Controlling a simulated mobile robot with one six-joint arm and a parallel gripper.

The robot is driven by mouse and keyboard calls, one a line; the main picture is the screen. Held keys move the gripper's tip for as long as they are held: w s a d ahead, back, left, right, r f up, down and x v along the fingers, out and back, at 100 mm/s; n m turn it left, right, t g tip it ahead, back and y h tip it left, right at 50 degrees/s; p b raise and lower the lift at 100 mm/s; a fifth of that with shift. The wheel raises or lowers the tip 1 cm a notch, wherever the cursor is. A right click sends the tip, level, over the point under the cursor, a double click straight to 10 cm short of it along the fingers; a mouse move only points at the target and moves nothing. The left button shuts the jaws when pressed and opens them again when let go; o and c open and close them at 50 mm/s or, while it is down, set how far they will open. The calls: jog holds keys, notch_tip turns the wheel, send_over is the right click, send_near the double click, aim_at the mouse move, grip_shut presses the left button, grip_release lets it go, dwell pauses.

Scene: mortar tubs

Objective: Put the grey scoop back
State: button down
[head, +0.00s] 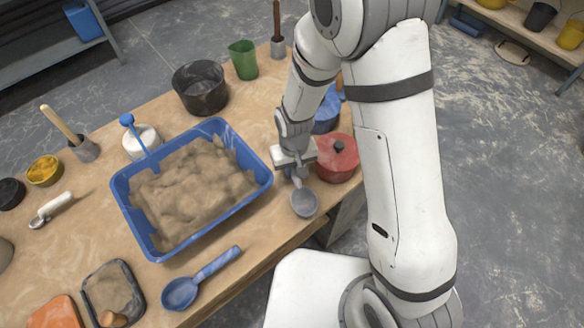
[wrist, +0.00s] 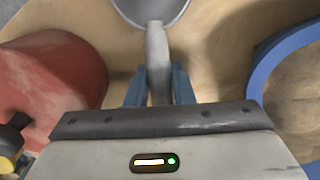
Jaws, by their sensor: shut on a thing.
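The grey scoop (head: 304,203) is in my gripper (head: 297,176), between the blue tub and the red pot in the head view. My gripper is shut on its handle, and the bowl hangs toward the table's front edge. In the wrist view the scoop's handle (wrist: 157,60) runs between the two blue-grey fingers of my gripper (wrist: 159,85), and its bowl is cut off by the top edge. I cannot tell whether the scoop touches the table.
The blue tub (head: 262,176) of sand-coloured mortar is left of my gripper. The red lidded pot (head: 337,160) is close on the right. A blue scoop (head: 198,280) lies in front of the tub. A black bucket (head: 200,92) and green cup (head: 243,60) stand behind.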

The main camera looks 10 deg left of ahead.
jog(key=shift+f, duration=0.15)
jog(key=c, duration=1.2)
grip_release()
jog(key=shift+o, duration=0.2)
notch_tip(320, 180, up, 8)
jog(key=shift+f+b, duration=0.1)
jog(key=shift+b, duration=0.3)
jog(key=shift+w+d+r, duration=0.1)
jog(key=shift+d+r, duration=0.1)
jog(key=shift+r, duration=0.1)
jog(key=s+d+r+m+t, duration=0.1)
jog(key=s+d+r, duration=0.3)
jog(key=d+r, duration=0.5)
jog(key=s+d+r+m+t, duration=0.2)
jog(key=s+d+r+m, duration=0.2)
jog(key=d+r, duration=0.6)
jog(key=s+d, duration=0.1)
jog(key=d, duration=0.2)
jog(key=shift+s+d, duration=0.25)
jog(key=shift+d, duration=0.05)
